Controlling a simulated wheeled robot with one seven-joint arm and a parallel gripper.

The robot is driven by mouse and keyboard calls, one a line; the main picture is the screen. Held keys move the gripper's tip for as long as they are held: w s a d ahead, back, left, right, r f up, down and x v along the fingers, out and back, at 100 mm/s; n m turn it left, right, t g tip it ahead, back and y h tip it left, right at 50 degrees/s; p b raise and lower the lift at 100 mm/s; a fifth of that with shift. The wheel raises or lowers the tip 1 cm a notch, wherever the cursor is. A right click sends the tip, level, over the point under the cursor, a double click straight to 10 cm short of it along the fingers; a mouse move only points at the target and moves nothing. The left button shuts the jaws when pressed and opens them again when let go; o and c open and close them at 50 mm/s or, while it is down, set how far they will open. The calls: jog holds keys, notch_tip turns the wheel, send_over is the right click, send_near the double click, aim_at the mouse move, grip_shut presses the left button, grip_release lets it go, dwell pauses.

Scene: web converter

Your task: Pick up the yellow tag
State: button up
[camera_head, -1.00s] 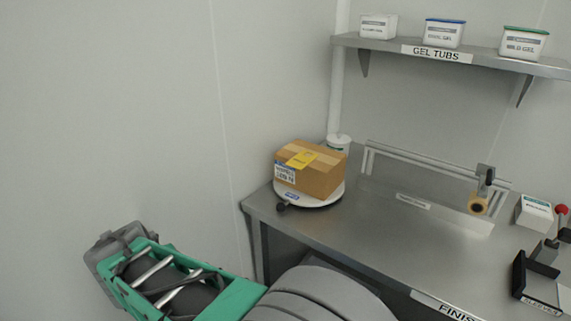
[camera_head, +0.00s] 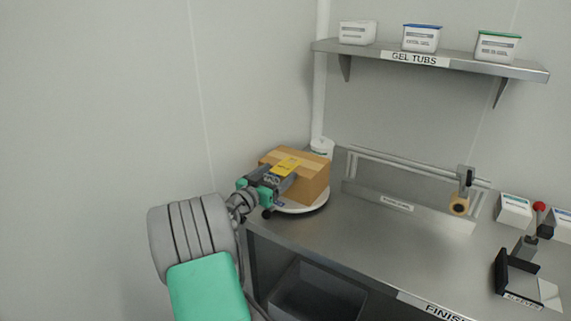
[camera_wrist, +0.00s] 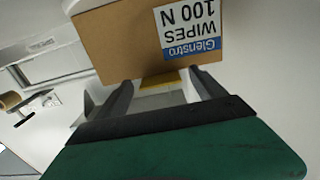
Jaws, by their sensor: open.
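The yellow tag (camera_head: 285,166) lies on top of a brown cardboard box (camera_head: 314,182) at the left end of the steel bench. In the wrist view the yellow tag (camera_wrist: 161,79) shows as a narrow strip at the box's edge, between my fingers. My gripper (camera_head: 280,177) is at the near left side of the box, partly hiding it. The wrist view shows my gripper (camera_wrist: 162,88) open, with one finger on each side of the strip. I cannot tell whether the fingers touch the tag.
The box sits on a round white turntable (camera_head: 312,207) near the left wall. A shelf (camera_head: 450,66) with gel tubs hangs above. The middle of the bench (camera_head: 365,235) is clear.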

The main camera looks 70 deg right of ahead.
jog(key=shift+d, duration=0.1)
jog(key=shift+c, duration=0.3)
jog(key=c, duration=1.3)
